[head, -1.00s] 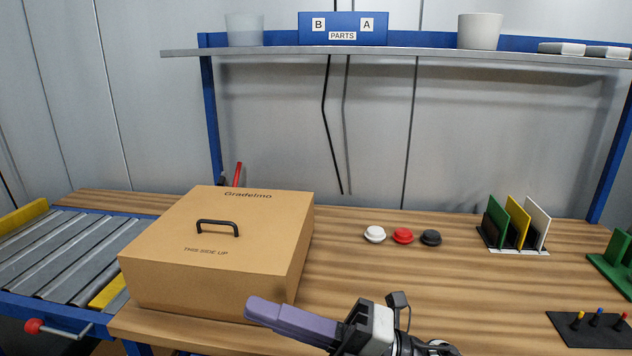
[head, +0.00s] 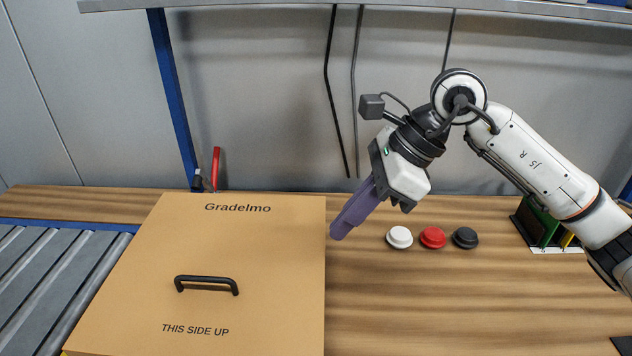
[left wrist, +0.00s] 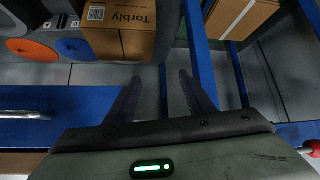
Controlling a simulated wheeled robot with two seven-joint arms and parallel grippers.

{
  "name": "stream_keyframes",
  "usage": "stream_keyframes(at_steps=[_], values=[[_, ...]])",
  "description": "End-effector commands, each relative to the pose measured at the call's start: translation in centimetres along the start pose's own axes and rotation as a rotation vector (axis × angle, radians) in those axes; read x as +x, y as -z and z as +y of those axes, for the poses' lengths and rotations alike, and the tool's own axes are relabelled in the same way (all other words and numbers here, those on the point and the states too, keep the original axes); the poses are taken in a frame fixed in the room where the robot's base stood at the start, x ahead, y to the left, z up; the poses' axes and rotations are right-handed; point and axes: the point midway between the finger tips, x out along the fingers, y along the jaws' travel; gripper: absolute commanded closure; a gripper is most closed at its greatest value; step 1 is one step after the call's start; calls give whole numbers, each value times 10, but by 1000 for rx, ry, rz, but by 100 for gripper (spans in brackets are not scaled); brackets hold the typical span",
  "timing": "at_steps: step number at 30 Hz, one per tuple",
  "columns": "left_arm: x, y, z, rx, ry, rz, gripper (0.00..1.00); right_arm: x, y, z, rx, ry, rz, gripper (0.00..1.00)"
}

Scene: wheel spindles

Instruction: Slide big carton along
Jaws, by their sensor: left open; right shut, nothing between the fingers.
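The big carton (head: 262,260) is a brown box marked Gradelmo and THIS SIDE UP, with a black handle (head: 206,284) on its top. It sits on the wooden bench at the left in the head view, beside the roller conveyor (head: 50,280). My right gripper (head: 340,230) is shut and empty, its purple fingers pointing down just right of the carton's upper right edge. I cannot tell whether they touch it. My left gripper (left wrist: 163,95) is open and empty in the left wrist view, over a gap between blue frame beams; it is out of the head view.
White (head: 399,237), red (head: 432,237) and black (head: 465,237) round buttons stand on the bench right of my right gripper. A red lever (head: 215,168) stands behind the carton. A smaller Torbly carton (left wrist: 120,28) shows in the left wrist view.

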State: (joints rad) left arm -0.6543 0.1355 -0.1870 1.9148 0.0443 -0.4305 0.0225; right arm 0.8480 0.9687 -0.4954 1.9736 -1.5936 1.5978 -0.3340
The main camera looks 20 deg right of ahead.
Motion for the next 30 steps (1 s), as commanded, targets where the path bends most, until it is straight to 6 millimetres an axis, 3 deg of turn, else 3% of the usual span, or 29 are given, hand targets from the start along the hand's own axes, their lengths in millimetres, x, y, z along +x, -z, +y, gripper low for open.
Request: stream_keyframes(at_steps=[8,12,18,25,30], values=[[2,-36,4,-6,-6,-53,51,30,18,2,2,-6,1,100],[20,-62,3,-7,-8,-62,51,63,38,1,2,-4,-1,100],[40,-82,2,-4,-8,-62,51,98,59,1,1,-3,-2,100],[50,-70,5,8,-16,-30,51,118,71,1,1,-3,-3,100],[48,-63,8,10,-21,-23,51,123,66,1,-1,-2,-5,100]])
